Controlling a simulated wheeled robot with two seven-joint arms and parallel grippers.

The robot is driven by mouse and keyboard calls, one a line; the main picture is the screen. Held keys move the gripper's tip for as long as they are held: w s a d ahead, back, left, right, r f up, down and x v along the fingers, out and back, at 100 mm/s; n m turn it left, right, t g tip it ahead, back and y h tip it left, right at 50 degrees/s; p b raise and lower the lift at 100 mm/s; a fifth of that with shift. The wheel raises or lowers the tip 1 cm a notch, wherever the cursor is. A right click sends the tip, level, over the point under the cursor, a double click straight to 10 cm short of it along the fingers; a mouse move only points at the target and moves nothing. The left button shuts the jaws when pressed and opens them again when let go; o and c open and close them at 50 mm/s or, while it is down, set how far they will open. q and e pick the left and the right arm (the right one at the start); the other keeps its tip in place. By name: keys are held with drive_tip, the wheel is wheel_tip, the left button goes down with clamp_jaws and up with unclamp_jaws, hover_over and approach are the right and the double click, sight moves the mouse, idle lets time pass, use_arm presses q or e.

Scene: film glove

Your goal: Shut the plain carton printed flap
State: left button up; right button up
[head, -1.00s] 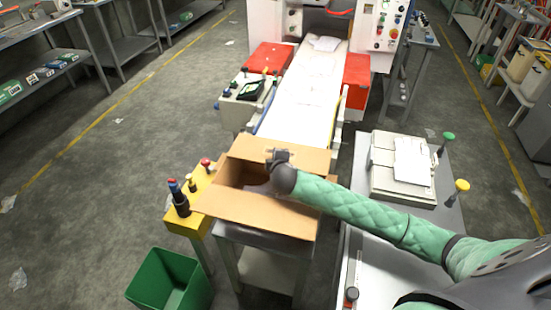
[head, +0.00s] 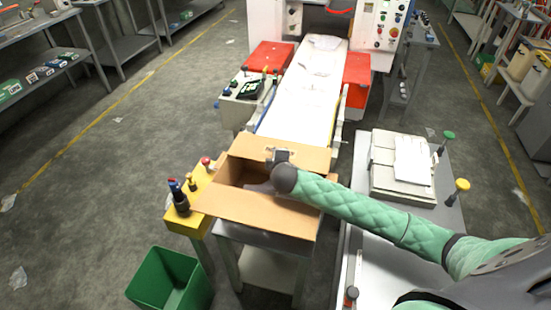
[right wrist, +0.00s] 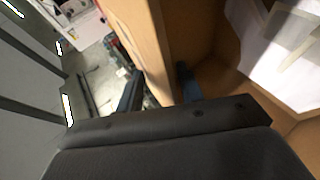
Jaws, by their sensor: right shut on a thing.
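The plain brown carton (head: 255,206) stands open at the top on a small grey stand, at the near end of the white conveyor. Its near flap leans out toward me and its far flap (head: 250,145) spreads toward the conveyor. I cannot make out print on either flap. My right gripper (head: 278,154) is at the far side of the carton. In the right wrist view, the gripper (right wrist: 160,88) is shut on a cardboard panel (right wrist: 146,40), with one finger on each side. A white sheet-like thing (right wrist: 282,62) shows inside the carton. My left gripper is out of view.
A yellow post (head: 187,221) with knobs stands close to the carton's left side. A green bin (head: 168,283) is on the floor at near left. A grey table with a pale press-like device (head: 390,184) is at right. Open floor lies to the left.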

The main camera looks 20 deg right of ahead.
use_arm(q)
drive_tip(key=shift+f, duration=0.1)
use_arm(e)
drive_tip(key=shift+s+f, duration=0.1)
drive_tip(key=shift+f, duration=0.25)
idle(0.5)
